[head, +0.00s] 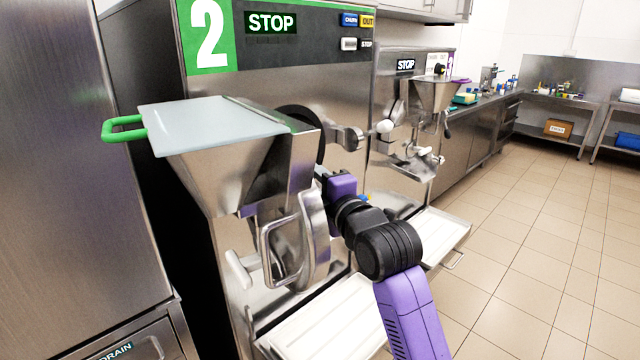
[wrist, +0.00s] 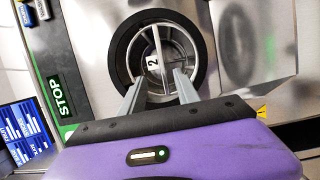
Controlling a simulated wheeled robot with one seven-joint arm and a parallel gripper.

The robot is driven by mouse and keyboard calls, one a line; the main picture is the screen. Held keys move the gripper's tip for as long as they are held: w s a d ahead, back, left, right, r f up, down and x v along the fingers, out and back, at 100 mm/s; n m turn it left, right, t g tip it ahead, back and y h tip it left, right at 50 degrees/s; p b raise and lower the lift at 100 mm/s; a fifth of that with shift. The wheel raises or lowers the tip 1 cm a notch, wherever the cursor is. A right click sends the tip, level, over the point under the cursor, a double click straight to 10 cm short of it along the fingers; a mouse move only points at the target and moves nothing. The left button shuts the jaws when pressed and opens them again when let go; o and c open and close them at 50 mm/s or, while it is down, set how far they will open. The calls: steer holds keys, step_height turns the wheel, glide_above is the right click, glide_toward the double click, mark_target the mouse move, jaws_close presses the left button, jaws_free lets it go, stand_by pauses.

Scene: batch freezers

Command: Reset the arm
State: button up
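My purple and black arm (head: 405,300) reaches up from the lower right in the head view to batch freezer 2. My gripper is mostly hidden there behind the freezer's metal door and hopper. In the wrist view, my gripper (wrist: 161,80) has its two grey fingers spread apart, with nothing clearly held between them. They point at a round, black-rimmed opening (wrist: 118,50) on the freezer front, which has metal bars and a "2" mark inside. I cannot tell whether the fingertips touch it.
The freezer's steel hopper (head: 215,180) has a pale lid (head: 205,122) with a green handle (head: 122,128). A white tray (head: 320,325) lies below the spout, close to my arm. A second freezer (head: 415,95) stands behind. The tiled floor (head: 545,230) at right is clear.

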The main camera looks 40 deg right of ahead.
steer(key=shift+s, duration=0.85)
stand_by(0.4)
